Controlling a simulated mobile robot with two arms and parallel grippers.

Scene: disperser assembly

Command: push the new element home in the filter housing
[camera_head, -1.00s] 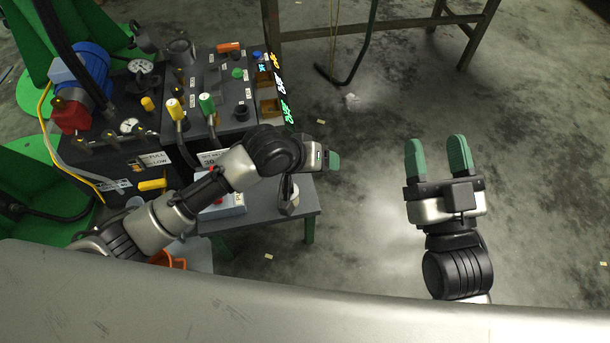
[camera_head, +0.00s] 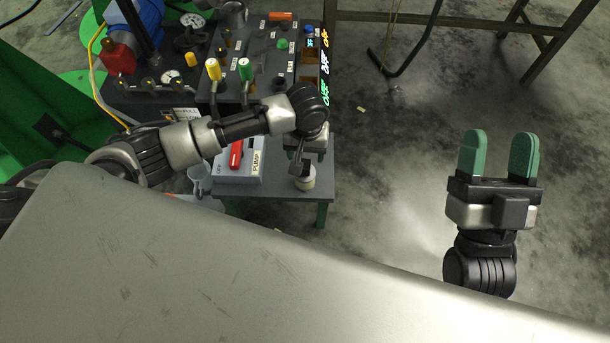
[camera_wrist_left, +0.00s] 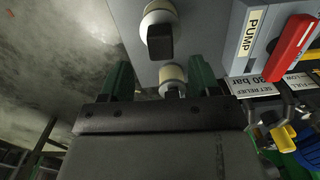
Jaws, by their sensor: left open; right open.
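My left gripper (camera_head: 312,143) hangs over the right side of the small grey table (camera_head: 270,190); its fingers are mostly hidden there. The left wrist view shows its two green fingers (camera_wrist_left: 160,68) apart. A pale cylinder (camera_wrist_left: 173,74) with a metallic lower part shows between them; I cannot tell whether they touch it or whether it is the element in the housing. A pale round part with a black block on it (camera_head: 304,180) stands by the table's front right edge; it also shows in the left wrist view (camera_wrist_left: 158,18). My right gripper (camera_head: 498,157) is open and empty over the floor.
A pump switch box (camera_head: 240,165) with a red lever sits left of my left gripper. The console (camera_head: 255,65) with yellow and green knobs stands behind. A metal-framed bench (camera_head: 455,22) is at the back right. The floor between the grippers is clear.

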